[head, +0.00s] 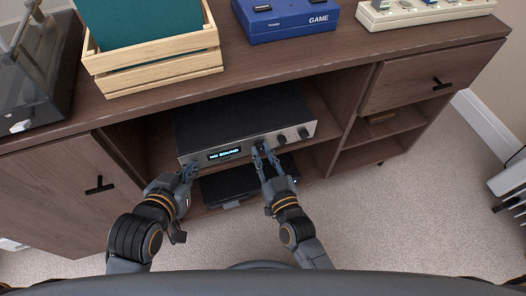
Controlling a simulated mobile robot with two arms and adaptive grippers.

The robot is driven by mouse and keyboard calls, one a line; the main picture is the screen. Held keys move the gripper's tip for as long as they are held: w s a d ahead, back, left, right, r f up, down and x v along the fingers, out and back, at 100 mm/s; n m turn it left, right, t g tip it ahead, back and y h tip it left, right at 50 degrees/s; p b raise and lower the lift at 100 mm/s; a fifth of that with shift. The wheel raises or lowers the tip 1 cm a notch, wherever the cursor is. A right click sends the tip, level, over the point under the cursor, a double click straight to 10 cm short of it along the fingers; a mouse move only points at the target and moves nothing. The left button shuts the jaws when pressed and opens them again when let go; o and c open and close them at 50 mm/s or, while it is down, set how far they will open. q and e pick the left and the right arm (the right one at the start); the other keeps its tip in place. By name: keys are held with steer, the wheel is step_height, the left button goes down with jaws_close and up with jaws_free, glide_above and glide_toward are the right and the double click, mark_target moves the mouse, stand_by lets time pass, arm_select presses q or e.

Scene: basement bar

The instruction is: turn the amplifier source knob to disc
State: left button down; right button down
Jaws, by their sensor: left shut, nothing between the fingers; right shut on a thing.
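The amplifier (240,120) sits on a shelf in the wooden cabinet, with a black top and a silver front. Its lit display (224,154) reads "NO SOUND". My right gripper (262,150) is at the front panel, shut on a knob just right of the display; the fingers mostly hide it, and its setting cannot be read. Two other dark knobs show to the right, one (282,139) and another (303,133). My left gripper (188,168) is shut and empty at the left end of the front panel; I cannot tell whether it touches.
A black device (230,190) lies on the shelf below the amplifier. A wooden crate (155,68), a blue box marked GAME (290,20) and a turntable-like unit (35,70) stand on the cabinet top. A cabinet door (70,190) is at left. Carpet lies in front.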

steer(key=m+p, duration=0.1)
steer(key=m, duration=0.4)
steer(key=shift+m+p, duration=0.3)
steer(key=shift+p, duration=0.05)
steer(key=shift+m, duration=1.2)
arm_select(q)
steer(key=s+a+f+g, duration=0.1)
steer(key=s+f+g, duration=0.2)
steer(key=s, duration=0.2)
steer(key=s+a+f+g+y, duration=0.1)
steer(key=s+a+f+g, duration=0.1)
steer(key=s, duration=0.3)
steer(key=shift+s+a+f+g+y, duration=0.25)
steer(key=shift+f+g, duration=0.25)
steer(key=shift+g, duration=0.3)
arm_select(e)
steer(key=shift+m, duration=0.8)
arm_select(q)
steer(key=shift+a, duration=0.1)
arm_select(e)
steer(key=c, duration=1.2)
jaws_free()
